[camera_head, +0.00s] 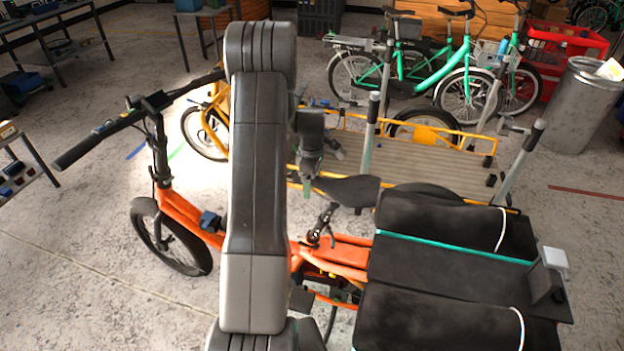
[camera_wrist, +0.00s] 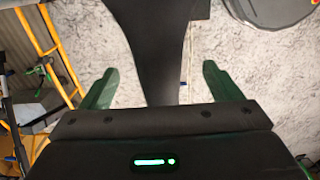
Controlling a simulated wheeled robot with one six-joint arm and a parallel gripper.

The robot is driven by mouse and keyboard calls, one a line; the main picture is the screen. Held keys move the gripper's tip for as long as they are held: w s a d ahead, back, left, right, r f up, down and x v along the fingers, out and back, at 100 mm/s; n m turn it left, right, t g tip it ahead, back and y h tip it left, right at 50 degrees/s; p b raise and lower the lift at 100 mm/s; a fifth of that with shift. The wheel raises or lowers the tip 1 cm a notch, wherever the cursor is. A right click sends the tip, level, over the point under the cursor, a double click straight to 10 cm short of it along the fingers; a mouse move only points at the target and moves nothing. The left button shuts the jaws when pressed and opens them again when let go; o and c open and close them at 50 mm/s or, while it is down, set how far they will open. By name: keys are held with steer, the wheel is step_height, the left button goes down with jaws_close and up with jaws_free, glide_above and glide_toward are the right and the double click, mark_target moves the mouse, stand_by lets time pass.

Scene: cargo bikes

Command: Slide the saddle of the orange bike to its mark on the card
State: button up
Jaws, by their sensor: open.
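The orange bike (camera_head: 337,250) stands across the head view, its handlebar to the left and its black rear load to the right. Its black saddle (camera_head: 350,190) sits about mid-frame, its nose pointing left. My gripper (camera_head: 308,186) is at the saddle's nose, partly hidden behind my arm. In the wrist view, my gripper (camera_wrist: 157,75) is open, with one green finger on each side of the saddle's narrow part (camera_wrist: 160,60). Gaps show between both fingers and the saddle. I cannot make out a card or its mark; my arm hides the bike's middle.
A yellow cargo bike with a slatted deck (camera_head: 420,165) stands close behind the saddle. Green bikes (camera_head: 440,75), a red crate (camera_head: 568,45) and a metal bin (camera_head: 583,105) are further back. A small white box (camera_head: 554,258) stands at the orange bike's rear.

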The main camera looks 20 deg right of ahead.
steer(key=c, duration=1.4)
steer(key=r, duration=0.1)
steer(key=d+r, duration=0.1)
steer(key=r, duration=0.1)
steer(key=s+r, duration=0.1)
steer(key=r, duration=0.1)
steer(key=shift+d+r, duration=0.2)
steer(key=shift+d, duration=0.1)
steer(key=shift+w, duration=0.1)
steer(key=o, duration=1.2)
steer(key=shift+r, duration=0.1)
steer(key=shift+c, duration=0.2)
steer(key=shift+o, duration=1.2)
